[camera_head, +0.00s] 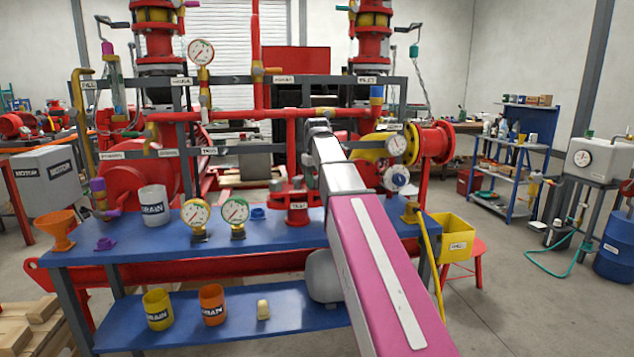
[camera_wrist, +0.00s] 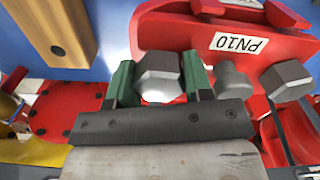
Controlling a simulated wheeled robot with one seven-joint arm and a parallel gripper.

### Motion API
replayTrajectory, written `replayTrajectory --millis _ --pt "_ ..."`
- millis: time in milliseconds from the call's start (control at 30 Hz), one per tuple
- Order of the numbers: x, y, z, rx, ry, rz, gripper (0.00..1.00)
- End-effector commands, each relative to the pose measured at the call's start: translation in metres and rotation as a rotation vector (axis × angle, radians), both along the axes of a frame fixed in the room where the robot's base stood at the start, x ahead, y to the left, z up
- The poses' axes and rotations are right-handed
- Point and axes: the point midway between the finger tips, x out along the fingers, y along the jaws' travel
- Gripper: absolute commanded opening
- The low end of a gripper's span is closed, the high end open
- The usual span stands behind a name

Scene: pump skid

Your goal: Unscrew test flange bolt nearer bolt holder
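In the wrist view, a grey hex bolt (camera_wrist: 158,72) sits between the two green fingers of my gripper (camera_wrist: 160,84). A finger appears to touch each side of its head. Its shank is hidden, so I cannot tell how deep it sits. The red test flange (camera_wrist: 180,30), labelled PN10, lies behind it. A second hex bolt (camera_wrist: 288,78) and a smaller grey stud or bolt (camera_wrist: 233,80) show to the right. The flange also shows on the blue bench in the head view (camera_head: 297,212). There, my arm partly hides the gripper area. I cannot identify the bolt holder with certainty.
A wooden block (camera_wrist: 55,28) with a dark round spot is at upper left in the wrist view. A red disc (camera_wrist: 72,108) with dark spots lies below it.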

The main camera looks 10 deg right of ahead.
Motion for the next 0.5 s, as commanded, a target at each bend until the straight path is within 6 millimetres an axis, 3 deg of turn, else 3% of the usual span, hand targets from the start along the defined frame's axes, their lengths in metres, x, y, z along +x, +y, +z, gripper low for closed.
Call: replayTrajectory --millis 33,100,500 --pt "0.0 0.0 0.0001 0.0 0.0 -0.001 0.6" --pt "0.0 0.0 0.0001 0.0 0.0 -0.001 0.76" --pt "0.0 0.0 0.0 0.0 0.0 -0.041 0.76"
